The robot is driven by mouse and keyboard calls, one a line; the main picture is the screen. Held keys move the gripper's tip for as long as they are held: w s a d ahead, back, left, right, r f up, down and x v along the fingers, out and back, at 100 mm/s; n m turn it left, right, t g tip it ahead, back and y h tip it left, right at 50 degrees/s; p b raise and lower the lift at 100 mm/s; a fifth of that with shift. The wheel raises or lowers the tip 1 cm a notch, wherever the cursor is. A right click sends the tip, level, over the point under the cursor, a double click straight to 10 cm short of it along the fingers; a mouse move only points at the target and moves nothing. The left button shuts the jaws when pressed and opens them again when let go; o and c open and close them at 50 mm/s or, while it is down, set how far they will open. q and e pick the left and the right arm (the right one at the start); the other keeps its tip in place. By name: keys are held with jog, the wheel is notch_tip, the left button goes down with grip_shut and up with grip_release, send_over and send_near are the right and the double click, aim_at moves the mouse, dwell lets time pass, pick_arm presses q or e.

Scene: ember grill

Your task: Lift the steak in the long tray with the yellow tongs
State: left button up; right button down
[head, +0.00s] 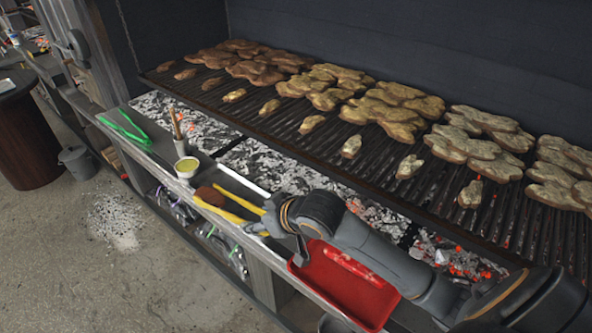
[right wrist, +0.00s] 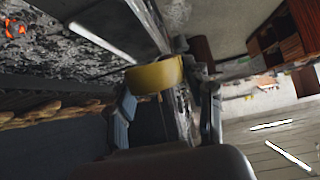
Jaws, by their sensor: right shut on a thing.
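My right gripper (head: 274,216) is shut on the yellow tongs (head: 250,206) above the front counter. In the right wrist view, the tongs' yellow end (right wrist: 155,76) sits between the fingers of my right gripper (right wrist: 166,98). The two tong arms reach left, spread apart, towards a brown steak (head: 210,196). The steak is at the tong tips; I cannot tell whether both tips touch it. A pale, long tray edge (head: 243,183) shows just behind the tongs, and much of that tray is hidden. My left gripper is not in view.
A red tray (head: 325,278) lies under my right forearm. A cup of yellow sauce (head: 187,168), a brush (head: 177,125) and green tongs (head: 128,130) stand or lie further left. Hot coals (head: 285,165) and the meat-covered grill (head: 330,142) are behind.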

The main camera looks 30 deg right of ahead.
pick_arm(q)
notch_tip(320, 180, up, 7)
jog(key=a+p, duration=0.1)
jog(key=p, duration=0.4)
pick_arm(e)
jog(key=w+d, duration=0.7)
jog(key=d, duration=0.4)
pick_arm(q)
notch_tip(320, 180, down, 8)
jog(key=b, duration=0.7)
jog(key=shift+w+a+f+b, duration=0.15)
jog(key=shift+w+a+b, duration=0.15)
jog(key=shift+a, duration=0.05)
pick_arm(e)
notch_tip(320, 180, down, 8)
jog(key=shift+s+a+n, duration=0.15)
jog(key=shift+n, duration=0.15)
jog(key=c, duration=1)
grip_release()
jog(key=shift+c, duration=1)
jog(key=shift+s+f, duration=0.1)
